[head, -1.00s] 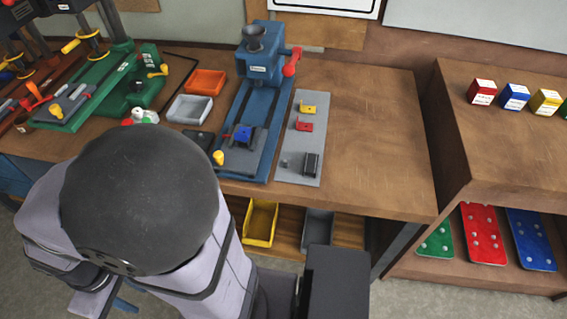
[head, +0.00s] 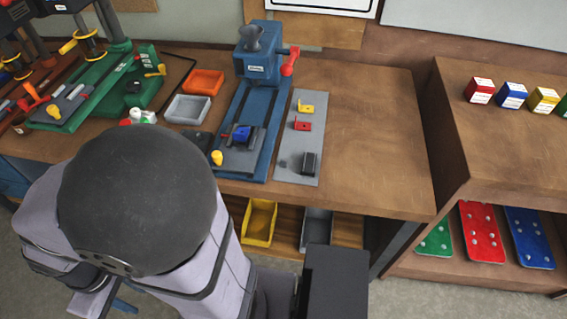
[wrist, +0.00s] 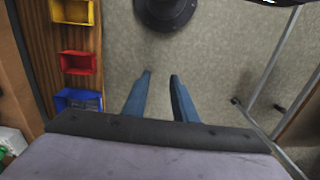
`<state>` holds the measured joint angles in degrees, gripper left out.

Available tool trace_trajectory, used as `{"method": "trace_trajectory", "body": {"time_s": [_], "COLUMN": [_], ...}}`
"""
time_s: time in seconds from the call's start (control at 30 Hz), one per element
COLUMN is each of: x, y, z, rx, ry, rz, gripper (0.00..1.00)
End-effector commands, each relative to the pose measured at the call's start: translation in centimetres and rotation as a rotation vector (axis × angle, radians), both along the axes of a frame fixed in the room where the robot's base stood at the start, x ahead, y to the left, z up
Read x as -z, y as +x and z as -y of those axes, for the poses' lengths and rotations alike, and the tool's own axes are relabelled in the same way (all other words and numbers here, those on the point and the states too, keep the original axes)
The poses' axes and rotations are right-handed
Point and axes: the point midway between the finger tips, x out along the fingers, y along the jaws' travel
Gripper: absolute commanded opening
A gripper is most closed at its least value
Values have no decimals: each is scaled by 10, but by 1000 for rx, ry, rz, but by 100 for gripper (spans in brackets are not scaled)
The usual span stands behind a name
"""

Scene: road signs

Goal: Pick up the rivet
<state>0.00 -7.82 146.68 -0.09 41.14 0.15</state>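I cannot make out a rivet in either view. In the wrist view my gripper (wrist: 161,77) has its two blue fingers apart, with nothing between them. It hangs over bare grey floor, away from the bench top. In the head view the dark dome of my arm covers the bench's front left part, and my fingers are mostly hidden. On the bench stand an orange tray (head: 204,83) and a grey tray (head: 188,110). Their contents are too small to tell.
A blue press (head: 258,65) stands mid-bench, beside a grey plate (head: 296,150) with small brackets and a dark block. A green press (head: 105,95) stands left. The bench's right part is clear. Blue, red and yellow bins (wrist: 75,62) line a shelf in the wrist view.

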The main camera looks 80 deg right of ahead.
Motion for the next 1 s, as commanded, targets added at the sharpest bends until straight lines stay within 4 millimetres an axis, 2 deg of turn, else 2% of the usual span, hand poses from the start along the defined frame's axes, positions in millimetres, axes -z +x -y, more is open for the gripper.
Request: {"method": "trace_trajectory", "body": {"time_s": [0.4,0.47,0.77,0.87,1.0], "x": [0,0,0,-1,-2], "y": [0,0,1,8,35], "z": [0,0,1,4,22], "rx": [0,0,5,45,206], "ry": [0,0,1,5,18], "rz": [0,0,2,19,91], "gripper": [25,18,18,18,18]}}
